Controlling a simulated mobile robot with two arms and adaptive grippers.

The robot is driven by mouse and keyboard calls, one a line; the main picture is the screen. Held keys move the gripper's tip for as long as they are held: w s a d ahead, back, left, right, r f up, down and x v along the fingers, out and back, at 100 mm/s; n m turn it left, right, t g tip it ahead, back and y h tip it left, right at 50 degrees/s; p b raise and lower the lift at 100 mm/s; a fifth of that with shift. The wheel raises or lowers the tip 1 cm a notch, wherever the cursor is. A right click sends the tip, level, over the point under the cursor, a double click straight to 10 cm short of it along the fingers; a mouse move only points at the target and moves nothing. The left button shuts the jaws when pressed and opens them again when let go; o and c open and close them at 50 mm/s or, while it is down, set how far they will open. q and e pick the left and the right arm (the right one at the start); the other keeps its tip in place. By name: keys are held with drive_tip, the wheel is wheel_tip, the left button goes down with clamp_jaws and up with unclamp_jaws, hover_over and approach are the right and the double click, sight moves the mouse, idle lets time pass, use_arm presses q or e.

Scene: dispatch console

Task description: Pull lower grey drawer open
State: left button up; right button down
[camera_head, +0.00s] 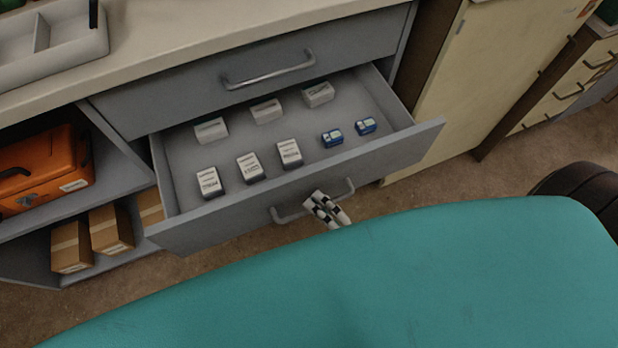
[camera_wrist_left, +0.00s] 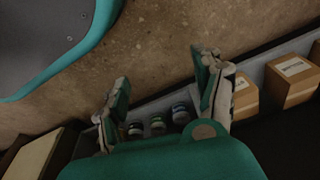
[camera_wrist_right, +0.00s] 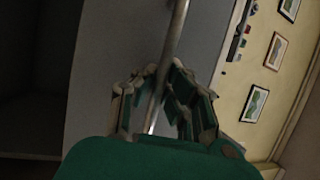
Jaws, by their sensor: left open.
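The lower grey drawer (camera_head: 296,199) stands pulled out from the cabinet in the head view, with its inside showing. White boxes (camera_head: 290,153) and small blue packs (camera_head: 332,138) lie in it. My right gripper (camera_head: 327,210) is at the bar handle (camera_head: 286,216) on its front. In the right wrist view the handle (camera_wrist_right: 176,35) runs between the fingers of my right gripper (camera_wrist_right: 164,72), which are closed around it. My left gripper (camera_wrist_left: 162,72) is open and empty in the left wrist view; the head view does not show it.
The upper grey drawer (camera_head: 250,75) above is closed. Left of the drawers, shelves hold an orange case (camera_head: 45,172) and cardboard boxes (camera_head: 110,230). A cream cabinet (camera_head: 475,85) stands to the right. Brown floor (camera_head: 470,190) is clear in front of it.

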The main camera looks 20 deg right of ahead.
use_arm(q)
drive_tip(key=shift+s+a+f+p, duration=0.1)
drive_tip(key=shift+s+f+p, duration=0.1)
drive_tip(key=shift+s+f, duration=0.4)
drive_tip(key=shift+s+f+p, duration=0.15)
drive_tip(key=shift+s+f, duration=0.1)
drive_tip(key=shift+f, duration=0.55)
use_arm(e)
drive_tip(key=s, duration=0.6)
drive_tip(key=shift+d+f, duration=0.15)
drive_tip(key=shift+f, duration=0.05)
drive_tip(key=shift+s, duration=0.1)
drive_tip(key=c, duration=2)
unclamp_jaws()
drive_tip(key=o, duration=0.6)
drive_tip(key=shift+r, duration=0.1)
drive_tip(key=v, duration=1.2)
